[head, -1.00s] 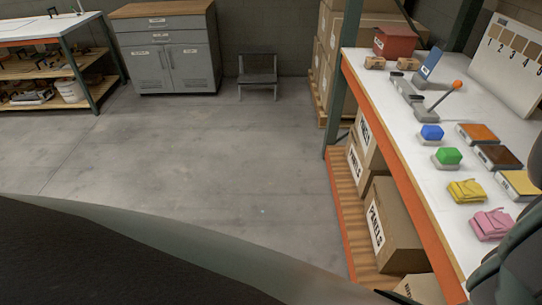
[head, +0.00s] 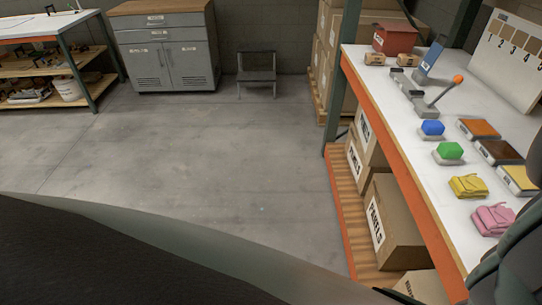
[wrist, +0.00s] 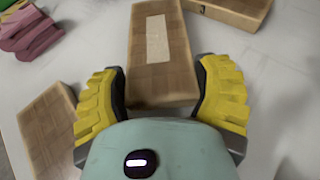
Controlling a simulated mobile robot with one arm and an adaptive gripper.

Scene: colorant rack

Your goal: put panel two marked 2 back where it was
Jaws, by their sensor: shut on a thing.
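My gripper (wrist: 163,105) shows in the wrist view, its yellow ridged fingers on either side of the near end of a brown wood-patterned panel (wrist: 158,85). It is shut on this panel. The panel has a pale blank-looking strip on its face, and I cannot read a 2 on it. A pale board (head: 511,85) with swatches numbered 1 to 5 leans at the back right of the bench (head: 400,135).
Orange (head: 478,128), brown (head: 500,151) and yellow (head: 518,180) topped blocks line the bench's right. Blue (head: 432,128) and green (head: 448,151) pieces, yellow cloth (head: 468,186) and pink cloth (head: 492,218) lie left of them. A lever (head: 445,92) stands behind. The floor is clear.

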